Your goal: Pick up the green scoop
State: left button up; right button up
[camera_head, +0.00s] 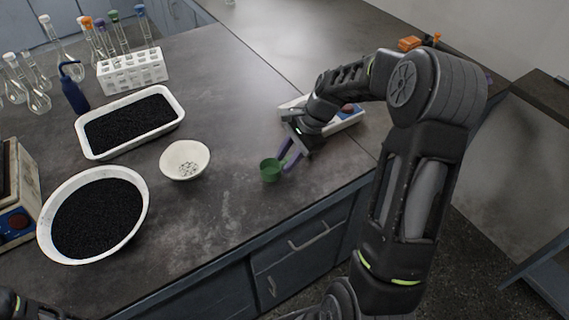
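The green scoop (270,170) stands on the dark bench top, right of the small white bowl and near the bench's front edge. Its round cup shows; its handle is not clearly visible. My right gripper (284,163) reaches down beside it from the right, its purple fingertips spread a little apart just right of the cup. Whether the fingers touch the scoop or straddle its handle cannot be made out. Only a dark part of my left arm shows in the bottom left corner; its gripper is out of view.
A small white bowl (185,160), a round pan of black grains (142,215) and a white tray of black grains (88,152) stand to the left. Behind are a blue bottle (74,95) and a test tube rack (133,72). A white device (350,118) sits behind my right wrist.

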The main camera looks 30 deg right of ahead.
aim_at(286, 160)
grip_shut()
dwell(0.3)
jog(key=shift+r, duration=0.1)
notch_tip(286, 160, up, 10)
dwell(0.7)
dwell(0.4)
jog(key=shift+c, duration=1.5)
grip_release()
grip_shut()
